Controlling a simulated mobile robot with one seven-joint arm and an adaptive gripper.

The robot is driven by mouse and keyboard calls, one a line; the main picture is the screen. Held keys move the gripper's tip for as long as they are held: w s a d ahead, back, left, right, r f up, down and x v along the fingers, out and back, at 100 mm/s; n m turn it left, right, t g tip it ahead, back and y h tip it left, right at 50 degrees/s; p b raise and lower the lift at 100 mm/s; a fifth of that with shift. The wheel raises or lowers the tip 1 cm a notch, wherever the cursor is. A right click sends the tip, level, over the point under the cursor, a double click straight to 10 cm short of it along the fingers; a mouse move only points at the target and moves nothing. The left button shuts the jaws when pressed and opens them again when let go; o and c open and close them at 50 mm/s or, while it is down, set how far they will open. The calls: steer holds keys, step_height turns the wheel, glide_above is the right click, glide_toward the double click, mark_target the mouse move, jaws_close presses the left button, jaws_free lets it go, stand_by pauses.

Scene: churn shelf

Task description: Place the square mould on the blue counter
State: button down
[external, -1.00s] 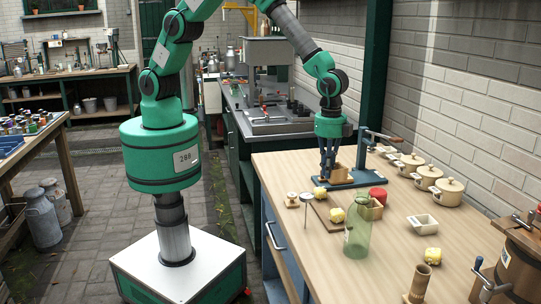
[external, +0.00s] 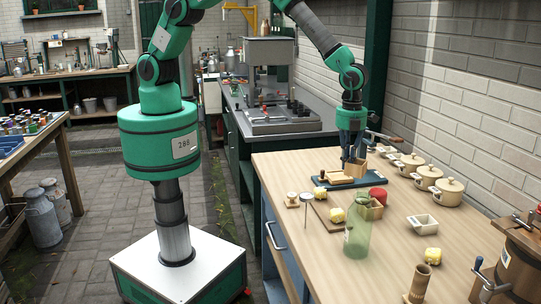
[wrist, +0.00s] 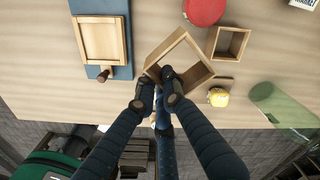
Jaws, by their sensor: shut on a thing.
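The square mould (wrist: 188,58), an open wooden frame, is gripped by one wall between the fingertips of my gripper (wrist: 158,90) in the wrist view. It looks tilted. In the external view the mould (external: 358,169) is at my gripper (external: 346,163), over or near a blue board. I cannot tell how high it is. The blue counter (external: 400,208) has a pale wooden top and blue sides. A wooden paddle-like piece (wrist: 100,39) lies on the blue board (wrist: 88,8), left of the mould.
A smaller wooden box (wrist: 230,42), red round lid (wrist: 204,10), yellow lump (wrist: 218,97) and green glass bottle (external: 358,226) stand nearby. Lidded pots (external: 428,177) line the wall. A white dish (external: 423,223) stands farther right.

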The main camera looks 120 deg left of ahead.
stand_by(0.4)
glide_above(344, 198)
steer(key=shift+f, duration=3.1)
steer(key=shift+f, duration=1.9)
steer(key=shift+f, duration=0.1)
steer(key=c, duration=1.9)
jaws_free()
steer(key=shift+o, duration=0.2)
step_height(344, 198, up, 12)
